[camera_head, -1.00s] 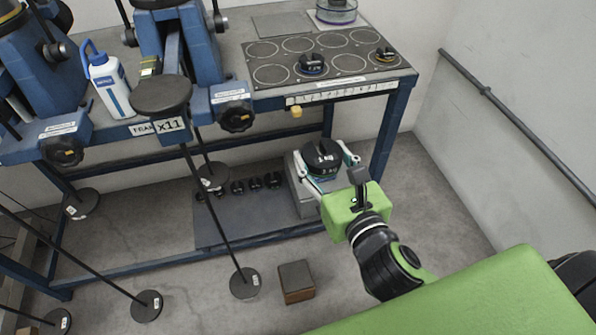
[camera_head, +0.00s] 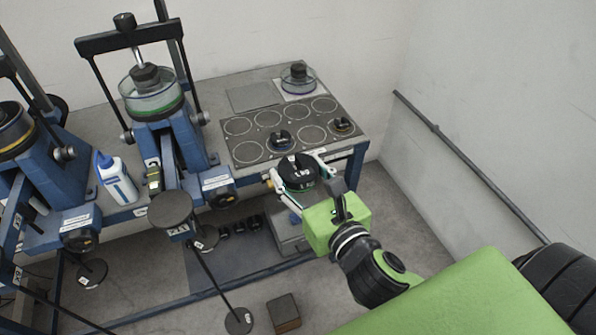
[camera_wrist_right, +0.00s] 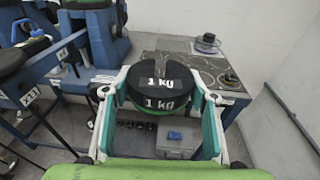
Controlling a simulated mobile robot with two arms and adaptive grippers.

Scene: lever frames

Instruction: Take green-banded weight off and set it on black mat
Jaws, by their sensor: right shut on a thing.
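The green-banded weight (camera_head: 297,172) is a black slotted disc with a thin green band; it also shows in the right wrist view (camera_wrist_right: 161,88), marked 1 KG. My right gripper (camera_head: 294,170) is shut on it, with one finger on each side. The weight is held level near the front edge of the bench, in front of the black mat. The black mat (camera_head: 254,136) lies on the bench top with two rows of outlined circles. Two small black weights (camera_head: 281,139) (camera_head: 342,125) sit on it. My left gripper is not in view.
Several mat circles are empty. A clear round dish (camera_head: 298,82) with a black weight stands behind the mat. Blue lever frames (camera_head: 172,140) and a white bottle (camera_head: 116,178) stand at left. A grey box (camera_head: 291,237) and small black weights are on the lower shelf.

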